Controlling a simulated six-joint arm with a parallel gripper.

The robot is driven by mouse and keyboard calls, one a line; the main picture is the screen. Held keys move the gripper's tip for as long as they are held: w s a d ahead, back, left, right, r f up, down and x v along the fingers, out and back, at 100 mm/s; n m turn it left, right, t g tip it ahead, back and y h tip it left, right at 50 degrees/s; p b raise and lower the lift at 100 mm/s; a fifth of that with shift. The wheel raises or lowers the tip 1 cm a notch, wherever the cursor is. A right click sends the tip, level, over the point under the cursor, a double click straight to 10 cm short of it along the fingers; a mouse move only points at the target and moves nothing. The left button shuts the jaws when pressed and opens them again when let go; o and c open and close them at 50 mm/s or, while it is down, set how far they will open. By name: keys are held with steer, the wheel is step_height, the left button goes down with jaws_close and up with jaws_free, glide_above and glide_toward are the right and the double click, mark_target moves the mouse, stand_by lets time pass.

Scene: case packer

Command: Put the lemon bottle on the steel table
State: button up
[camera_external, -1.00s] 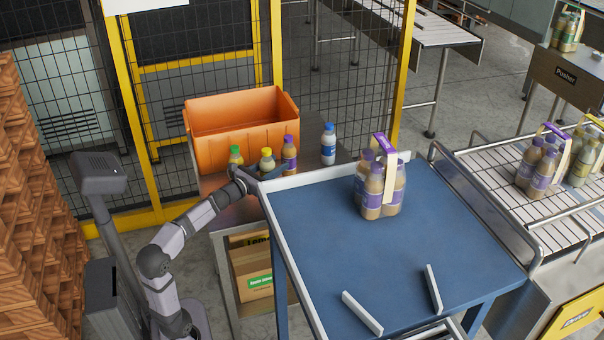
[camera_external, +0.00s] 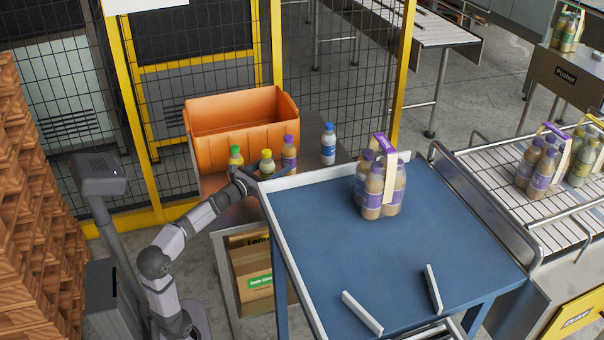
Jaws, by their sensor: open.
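The lemon bottle, with a yellow cap (camera_external: 267,158), stands upright on the steel table (camera_external: 226,216) in front of the orange crate. A green-capped bottle (camera_external: 236,156) stands to its left and a purple-capped bottle (camera_external: 289,153) to its right. My gripper (camera_external: 258,176) is open, low at the front of the lemon bottle. Its fingers hide the lower part of the bottle. I cannot tell whether they touch it.
The orange crate (camera_external: 240,138) stands close behind the bottles. A blue-capped bottle (camera_external: 328,144) stands apart at the right. The blue table (camera_external: 345,260) with a raised pale rim is close on the right and holds a bottle pack (camera_external: 373,200).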

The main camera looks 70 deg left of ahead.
mark_target(262, 173)
steer(key=v, duration=0.5)
steer(key=shift+r, duration=0.15)
steer(key=shift+s+d+r+p, duration=0.15)
steer(key=shift+r+p, duration=0.05)
steer(key=shift+p, duration=0.8)
steer(key=shift+s+d+f+p, duration=0.1)
steer(key=shift+d+p, duration=0.05)
steer(key=shift+p, duration=0.95)
steer(key=shift+s+d+p, duration=0.15)
steer(key=shift+s+p, duration=0.05)
steer(key=shift+p, duration=0.3)
steer(key=s+p, duration=0.1)
steer(key=p, duration=0.1)
steer(key=shift+s+d+f+p, duration=0.1)
steer(key=shift+d+p, duration=0.05)
steer(key=shift+p, duration=0.25)
steer(key=shift+f, duration=0.1)
